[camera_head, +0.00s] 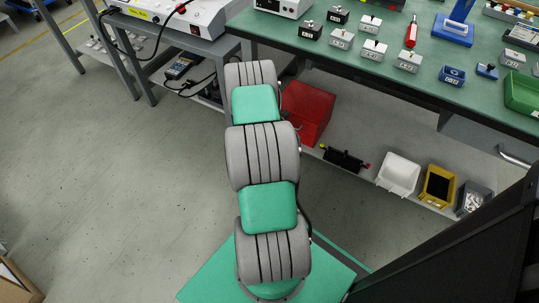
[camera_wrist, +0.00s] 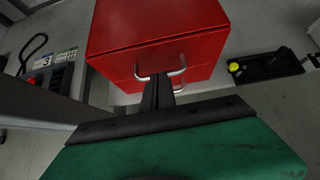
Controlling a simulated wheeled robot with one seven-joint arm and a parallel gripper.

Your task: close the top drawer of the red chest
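The red chest (camera_head: 308,108) stands on the lower shelf under the green workbench, partly hidden by my arm in the head view. In the wrist view the red chest (camera_wrist: 155,22) is close ahead, showing its top and a front with two drawers. The top drawer (camera_wrist: 200,50) has a metal bar handle (camera_wrist: 178,72); a second handle shows just below it. I cannot tell whether the top drawer stands out from the chest. My gripper (camera_wrist: 157,80) has its dark fingers together, with the tips at the top handle. Contact is unclear. The head view hides my gripper behind the arm.
A black device (camera_head: 345,159) with coloured knobs lies right of the chest, then a white bin (camera_head: 398,174) and a yellow bin (camera_head: 438,187). The green bench top (camera_head: 340,62) overhangs the shelf. Floor (camera_head: 130,200) at left is clear.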

